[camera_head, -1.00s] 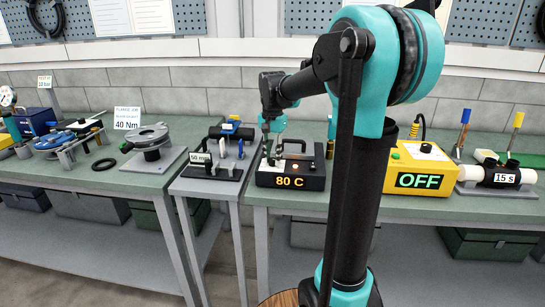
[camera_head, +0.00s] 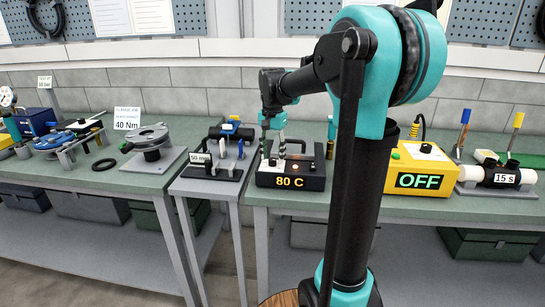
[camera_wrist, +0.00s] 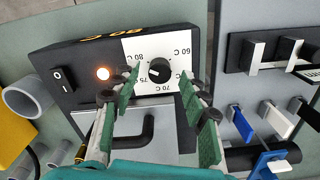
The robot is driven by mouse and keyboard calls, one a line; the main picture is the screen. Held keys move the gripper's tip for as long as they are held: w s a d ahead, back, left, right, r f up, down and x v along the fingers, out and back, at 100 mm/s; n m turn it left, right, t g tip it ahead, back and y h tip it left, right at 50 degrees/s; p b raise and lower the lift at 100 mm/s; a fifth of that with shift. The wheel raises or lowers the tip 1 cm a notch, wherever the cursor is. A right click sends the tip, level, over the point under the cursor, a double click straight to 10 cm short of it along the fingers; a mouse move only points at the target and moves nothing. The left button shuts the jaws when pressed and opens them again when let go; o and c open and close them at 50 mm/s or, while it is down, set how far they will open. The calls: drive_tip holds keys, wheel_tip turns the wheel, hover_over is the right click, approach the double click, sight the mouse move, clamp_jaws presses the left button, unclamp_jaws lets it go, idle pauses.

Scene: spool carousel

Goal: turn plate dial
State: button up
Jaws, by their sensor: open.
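The plate dial (camera_wrist: 159,71) is a round black knob on a white scale plate (camera_wrist: 139,45) with temperature marks around it. It sits on a dark heater box (camera_head: 312,179) whose front display reads 80 C. My gripper (camera_wrist: 160,86) is open, with one green-padded finger on each side of the dial in the wrist view. Both fingers look apart from the knob; their height above the plate is hard to tell. In the head view my gripper (camera_head: 273,155) points down over the box, and the dial is too small to make out.
The box carries a black rocker switch (camera_wrist: 63,79), a lit orange lamp (camera_wrist: 103,73) and a black handle (camera_wrist: 147,133). A yellow unit reading OFF (camera_head: 418,180) stands at right.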

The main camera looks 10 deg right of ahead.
sight(273, 159)
wheel_tip(273, 159, up, 11)
idle(0.4)
